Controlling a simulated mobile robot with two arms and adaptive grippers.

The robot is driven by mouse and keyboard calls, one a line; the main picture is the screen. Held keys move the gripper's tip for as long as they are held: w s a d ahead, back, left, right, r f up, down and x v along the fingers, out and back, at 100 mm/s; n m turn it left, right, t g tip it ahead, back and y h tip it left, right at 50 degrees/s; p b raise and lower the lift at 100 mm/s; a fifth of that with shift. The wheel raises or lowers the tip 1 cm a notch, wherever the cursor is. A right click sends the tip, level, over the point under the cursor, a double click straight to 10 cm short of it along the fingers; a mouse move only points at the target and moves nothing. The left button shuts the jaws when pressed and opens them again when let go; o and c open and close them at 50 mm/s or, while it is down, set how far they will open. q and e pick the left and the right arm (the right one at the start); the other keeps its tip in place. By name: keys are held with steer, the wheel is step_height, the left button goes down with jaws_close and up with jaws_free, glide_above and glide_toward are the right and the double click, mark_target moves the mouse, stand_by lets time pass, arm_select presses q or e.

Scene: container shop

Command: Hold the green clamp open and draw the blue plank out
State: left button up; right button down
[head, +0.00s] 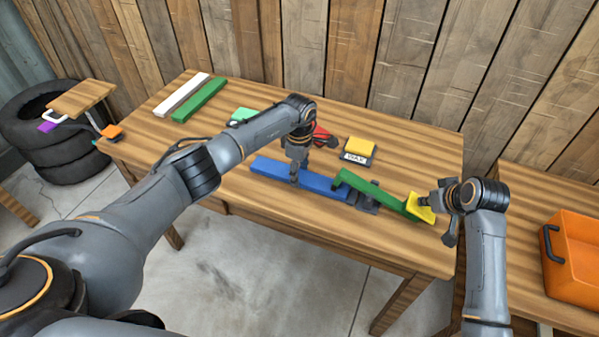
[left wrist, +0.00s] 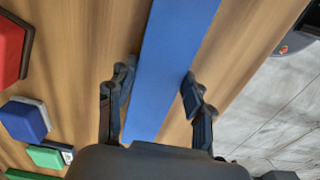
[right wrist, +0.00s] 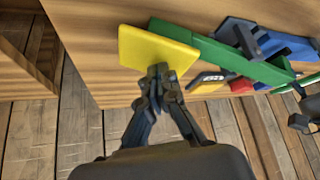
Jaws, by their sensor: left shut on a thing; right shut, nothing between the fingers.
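The blue plank (head: 325,183) lies flat on the wooden table, its right end at the dark base (head: 362,199) of the green clamp (head: 375,194). The clamp's long green lever runs to the right and ends in a yellow pad (head: 416,212). My left gripper (head: 296,177) is shut on the blue plank; in the left wrist view a finger stands on each side of the plank (left wrist: 172,65). My right gripper (head: 430,203) is shut and empty, its fingertips at the yellow pad (right wrist: 150,50) in the right wrist view. The clamp's grip on the plank is partly hidden.
A white plank (head: 182,95) and a green plank (head: 199,100) lie at the back left. A yellow-topped block (head: 360,147) and a red block (head: 322,136) sit behind the blue plank. An orange crate (head: 575,265) stands on the right table. The front left tabletop is clear.

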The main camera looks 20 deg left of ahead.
mark_target(279, 168)
arm_select(q)
steer(key=shift+a, duration=3.25)
arm_select(e)
steer(key=shift+s+f, duration=0.1)
arm_select(q)
steer(key=shift+r, duration=3.55)
arm_select(e)
step_height(279, 168, up, 9)
arm_select(q)
steer(key=shift+f, duration=0.15)
